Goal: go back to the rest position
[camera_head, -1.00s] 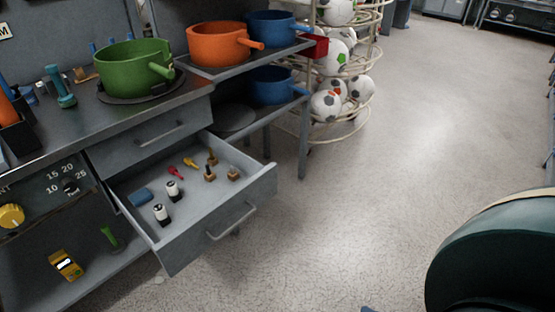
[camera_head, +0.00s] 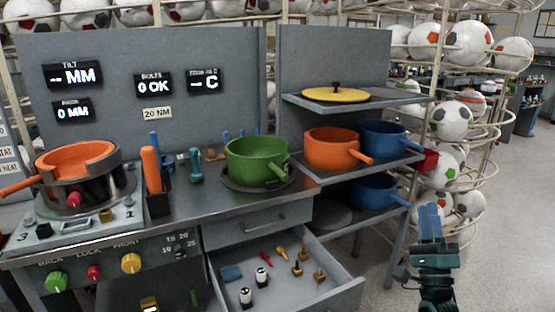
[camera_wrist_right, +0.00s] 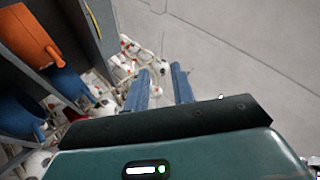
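My right gripper (camera_head: 431,222) is raised at the right of the head view, with its blue fingers pointing up, beside the shelf rack. In the right wrist view its two blue fingers (camera_wrist_right: 160,84) stand apart with nothing between them, so it is open and empty. It appears clear of the bench and the drawer. My left gripper is not in view.
An open drawer (camera_head: 347,287) holding small parts juts from the bench. A green pot (camera_head: 255,160) stands on the bench; orange (camera_head: 330,147) and blue (camera_head: 383,138) pots sit on shelves. Ball racks stand behind and right. Floor (camera_head: 500,235) at right is clear.

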